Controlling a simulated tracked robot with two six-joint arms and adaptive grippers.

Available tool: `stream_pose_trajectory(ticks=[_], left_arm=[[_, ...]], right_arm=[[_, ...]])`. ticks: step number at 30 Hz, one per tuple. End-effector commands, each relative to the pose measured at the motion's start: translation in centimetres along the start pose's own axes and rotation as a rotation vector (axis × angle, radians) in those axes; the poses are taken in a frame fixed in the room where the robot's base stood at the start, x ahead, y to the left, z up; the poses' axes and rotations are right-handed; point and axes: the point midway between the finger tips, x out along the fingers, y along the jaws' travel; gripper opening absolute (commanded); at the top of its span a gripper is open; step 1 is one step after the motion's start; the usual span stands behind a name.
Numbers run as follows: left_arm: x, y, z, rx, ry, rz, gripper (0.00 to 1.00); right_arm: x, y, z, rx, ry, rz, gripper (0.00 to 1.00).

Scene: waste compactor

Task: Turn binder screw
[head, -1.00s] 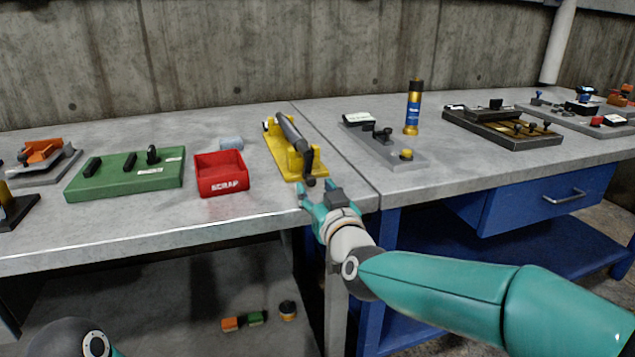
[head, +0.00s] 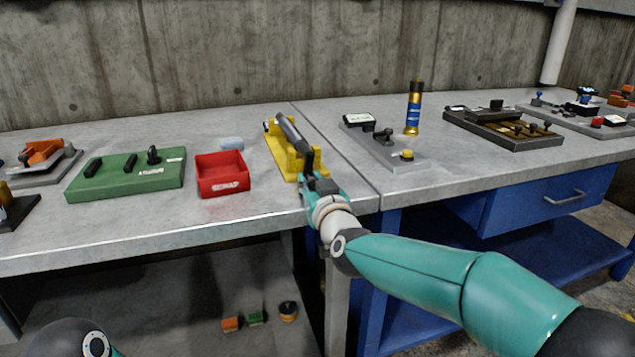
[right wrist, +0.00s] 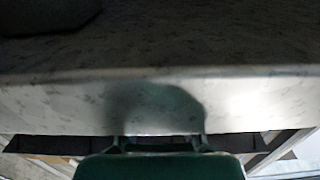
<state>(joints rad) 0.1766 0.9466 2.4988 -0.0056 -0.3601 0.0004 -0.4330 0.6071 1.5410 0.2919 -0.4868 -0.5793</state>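A yellow fixture (head: 283,158) stands on the grey bench and carries a slanted dark grey cylinder (head: 292,133). A small dark part shows at its near end, and I cannot tell if it is the binder screw. My right gripper (head: 312,179) is at the near end of this fixture, close to the bench's front edge. It hides part of that end, and I cannot tell if it touches. Its fingers are too small and overlapped to tell if they are shut. The right wrist view shows the bench edge (right wrist: 160,75) but no screw. My left gripper is out of view.
A red scrap bin (head: 222,175) and a green board (head: 125,178) stand left of the fixture. A grey plate (head: 385,148) with a yellow button and a blue-and-gold bottle (head: 413,108) stand to the right. The bench front left of my right gripper is clear.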

Motion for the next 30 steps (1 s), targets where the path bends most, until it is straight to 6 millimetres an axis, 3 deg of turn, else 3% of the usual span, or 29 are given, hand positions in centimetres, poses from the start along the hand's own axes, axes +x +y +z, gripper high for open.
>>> stream_pose_trajectory(ticks=[2,3,10,30], left_arm=[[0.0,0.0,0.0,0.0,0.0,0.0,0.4],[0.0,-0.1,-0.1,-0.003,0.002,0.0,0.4],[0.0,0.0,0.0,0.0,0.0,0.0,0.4],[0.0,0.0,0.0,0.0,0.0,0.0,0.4]], right_arm=[[0.0,0.1,-0.1,0.001,0.001,0.002,0.0],[-0.6,2.0,-0.1,0.0,0.001,0.008,0.0],[-0.1,0.1,-0.2,0.0,0.004,0.0,0.0],[0.0,-0.1,-0.3,0.005,0.007,0.0,0.0]])
